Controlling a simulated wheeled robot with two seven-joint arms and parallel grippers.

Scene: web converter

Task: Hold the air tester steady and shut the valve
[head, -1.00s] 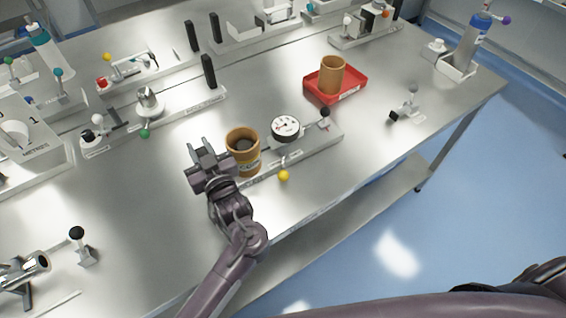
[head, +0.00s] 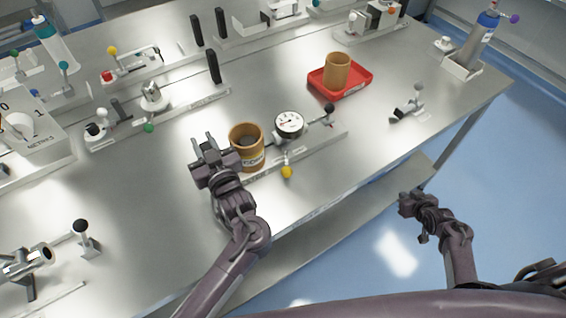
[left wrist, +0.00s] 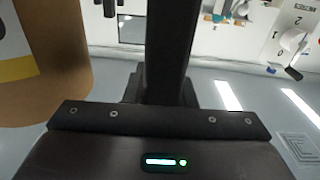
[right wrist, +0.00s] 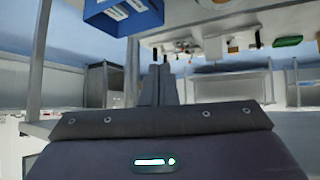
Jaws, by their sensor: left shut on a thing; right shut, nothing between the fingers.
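The air tester with its round white gauge (head: 289,123), a black-knobbed end and a yellow valve knob (head: 287,172) is on a long narrow tray near the table's front edge. A brown cup-like core (head: 246,150) stands upright at its left part and hides some of it. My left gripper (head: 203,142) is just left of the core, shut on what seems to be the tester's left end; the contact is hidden. In the left wrist view the core (left wrist: 45,70) is close beside the dark fingers (left wrist: 172,60). My right gripper (head: 407,203) is shut and empty, beyond the table's front edge.
A red tray (head: 342,92) with another brown core (head: 337,68) stands behind right. A small black-handled part (head: 408,107) lies at the right. Fixtures fill the left and back. A lower shelf (head: 330,225) runs under the table. A blue bin (right wrist: 122,14) shows in the right wrist view.

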